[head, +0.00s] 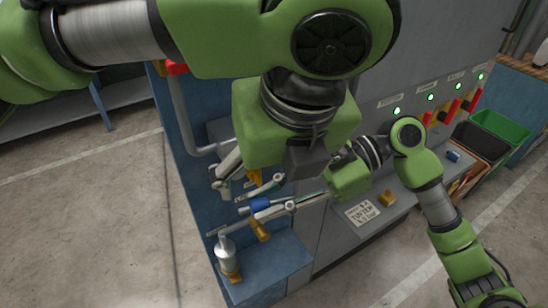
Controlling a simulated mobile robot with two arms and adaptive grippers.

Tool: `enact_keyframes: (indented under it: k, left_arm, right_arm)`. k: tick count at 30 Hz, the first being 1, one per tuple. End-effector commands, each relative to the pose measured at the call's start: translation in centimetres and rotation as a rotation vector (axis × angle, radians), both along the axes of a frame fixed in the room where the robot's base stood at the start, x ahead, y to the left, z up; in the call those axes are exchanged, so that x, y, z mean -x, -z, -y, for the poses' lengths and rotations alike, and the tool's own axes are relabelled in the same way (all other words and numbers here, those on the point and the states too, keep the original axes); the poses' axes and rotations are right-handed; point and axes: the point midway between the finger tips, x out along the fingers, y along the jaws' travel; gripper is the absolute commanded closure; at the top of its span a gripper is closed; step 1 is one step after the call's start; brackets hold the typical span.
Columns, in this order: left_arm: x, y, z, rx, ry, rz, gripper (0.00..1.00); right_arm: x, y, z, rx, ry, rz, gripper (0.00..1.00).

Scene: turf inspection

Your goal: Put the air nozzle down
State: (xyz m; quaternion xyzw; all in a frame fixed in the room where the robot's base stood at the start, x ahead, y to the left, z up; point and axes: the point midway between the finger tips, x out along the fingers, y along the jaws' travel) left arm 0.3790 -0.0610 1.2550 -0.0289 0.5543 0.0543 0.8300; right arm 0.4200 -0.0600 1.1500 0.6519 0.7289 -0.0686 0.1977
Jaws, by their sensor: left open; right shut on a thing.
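My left gripper (308,160) hangs in the upper middle, in front of the grey cabinet, its dark jaws pointing down; it is open. My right gripper (330,192) is lower and just to the right, its green body beside the cabinet's ledge. It is shut on the air nozzle, mostly hidden by the gripper; a thin pale rod (312,196) shows at its jaws, and I cannot tell its full shape. Left of it, metal pipework with a blue sleeve (260,204) and an orange handle (260,229) stands above a blue bench (270,268).
A silver bottle-like part (226,250) with a yellow base stands on the blue bench. The ledge holds a printed label (362,213) and a small yellow block (388,199). Red and yellow switches (450,110) line the panel. Green and black bins (498,128) stand at right.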

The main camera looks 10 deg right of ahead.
Motion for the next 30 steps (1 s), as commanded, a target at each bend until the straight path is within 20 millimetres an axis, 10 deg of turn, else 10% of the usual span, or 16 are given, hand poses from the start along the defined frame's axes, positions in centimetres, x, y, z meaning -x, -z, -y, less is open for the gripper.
enact_keyframes:
  k: [15, 28, 30]
  left_arm:
    - [-3.3, 7.9, -0.5, 0.002, 0.0, -0.002, 0.2]
    - [-3.6, 8.8, -0.5, 0.004, 0.001, -0.001, 0.2]
    - [-3.6, 8.7, -0.5, 0.005, 0.0, 0.0, 0.38]
  right_arm:
    - [0.0, 0.0, 0.0, -0.001, 0.0, 0.0, 1.0]
    - [0.0, 0.0, 0.0, -0.001, 0.0, 0.0, 1.0]
    - [0.0, 0.0, 0.0, -0.001, 0.0, 0.0, 1.0]
